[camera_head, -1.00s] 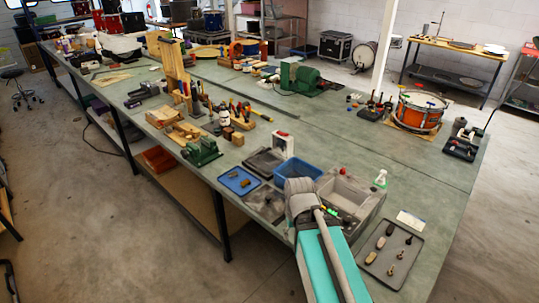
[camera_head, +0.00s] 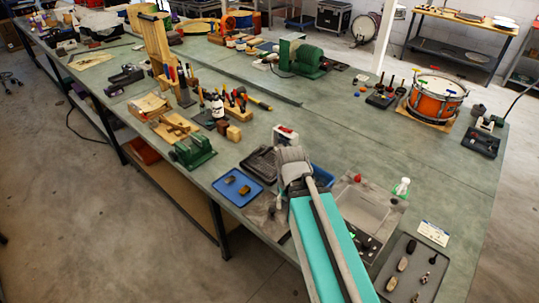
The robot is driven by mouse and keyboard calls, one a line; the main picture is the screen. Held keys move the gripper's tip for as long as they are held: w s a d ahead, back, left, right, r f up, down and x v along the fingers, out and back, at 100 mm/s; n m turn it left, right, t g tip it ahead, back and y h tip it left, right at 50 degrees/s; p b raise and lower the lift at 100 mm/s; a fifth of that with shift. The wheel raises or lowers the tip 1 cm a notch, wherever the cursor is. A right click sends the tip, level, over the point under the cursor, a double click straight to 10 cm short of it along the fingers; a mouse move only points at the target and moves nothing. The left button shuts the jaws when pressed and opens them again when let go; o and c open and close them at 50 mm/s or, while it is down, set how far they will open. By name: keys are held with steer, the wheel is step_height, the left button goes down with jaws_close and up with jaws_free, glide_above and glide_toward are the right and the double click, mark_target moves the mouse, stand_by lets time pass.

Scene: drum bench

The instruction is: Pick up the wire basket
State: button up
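I cannot make out a wire basket for certain. A dark, ribbed tray-like thing (camera_head: 258,163) lies on the bench left of my arm; whether it is wire is too small to tell. A blue bin (camera_head: 322,176) stands just behind my arm, which hides most of it. My teal and grey arm reaches up from the bottom of the head view over the near bench edge. My gripper does not show.
A blue tray (camera_head: 238,187) with small parts lies at the near edge. A sink (camera_head: 366,211), a spray bottle (camera_head: 401,188) and a grey tray (camera_head: 408,272) are right of my arm. A green vise (camera_head: 194,153) and tools stand left. The bench middle (camera_head: 340,125) is fairly clear.

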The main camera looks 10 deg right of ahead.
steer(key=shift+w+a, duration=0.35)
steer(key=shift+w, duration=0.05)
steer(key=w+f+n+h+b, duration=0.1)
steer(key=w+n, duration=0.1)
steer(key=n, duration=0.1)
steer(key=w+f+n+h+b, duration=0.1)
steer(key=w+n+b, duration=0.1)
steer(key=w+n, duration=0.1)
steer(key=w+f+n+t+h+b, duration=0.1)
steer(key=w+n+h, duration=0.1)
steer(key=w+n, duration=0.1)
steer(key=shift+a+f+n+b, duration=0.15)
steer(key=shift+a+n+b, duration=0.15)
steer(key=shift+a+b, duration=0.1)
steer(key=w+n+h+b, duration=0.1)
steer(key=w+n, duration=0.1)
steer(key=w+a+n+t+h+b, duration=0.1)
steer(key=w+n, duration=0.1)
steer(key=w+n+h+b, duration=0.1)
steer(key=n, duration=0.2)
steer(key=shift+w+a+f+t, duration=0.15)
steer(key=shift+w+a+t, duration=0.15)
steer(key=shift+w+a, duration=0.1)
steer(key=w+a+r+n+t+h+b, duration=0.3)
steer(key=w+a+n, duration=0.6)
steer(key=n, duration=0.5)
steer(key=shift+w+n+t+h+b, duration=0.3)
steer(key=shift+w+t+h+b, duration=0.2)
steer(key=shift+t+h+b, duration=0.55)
